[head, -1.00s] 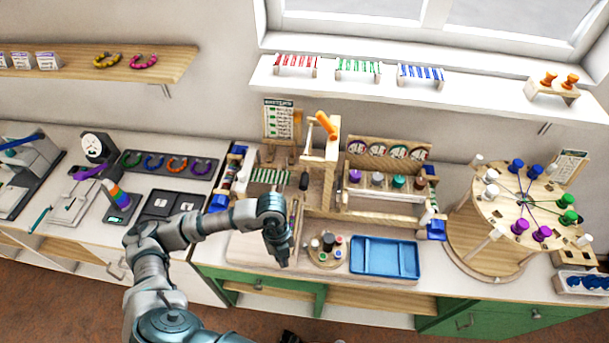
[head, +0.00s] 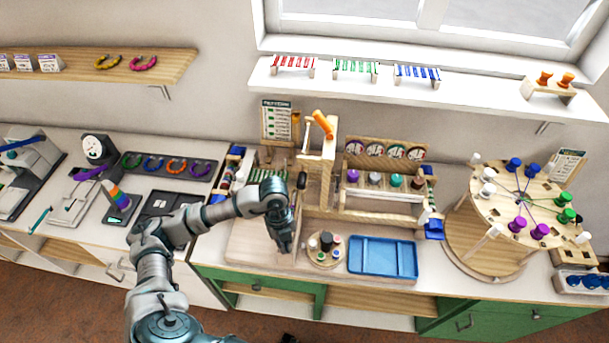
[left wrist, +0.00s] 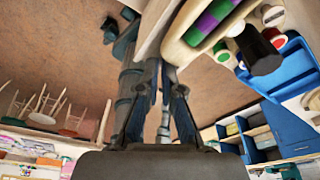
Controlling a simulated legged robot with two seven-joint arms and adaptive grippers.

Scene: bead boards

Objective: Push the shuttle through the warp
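The small wooden loom (head: 326,170) stands at the back of the middle bench, with an orange handle (head: 322,124) on its upright. Green warp threads (head: 268,176) lie at its left, partly hidden behind my arm. A small dark piece (head: 301,181) shows beside the upright; I cannot tell whether it is the shuttle. My left gripper (head: 286,247) points down over the pale board in front of the loom. In the left wrist view its two fingers (left wrist: 161,72) lean close together with a narrow gap, and I see nothing clearly held. My right gripper is out of view.
A round tray of small pots (head: 326,261) and a blue tray (head: 383,275) lie right of my left gripper. A rack of spools (head: 386,203) stands behind them. A round bobbin stand (head: 478,255) is at the right. The pale board (head: 250,250) is clear at left.

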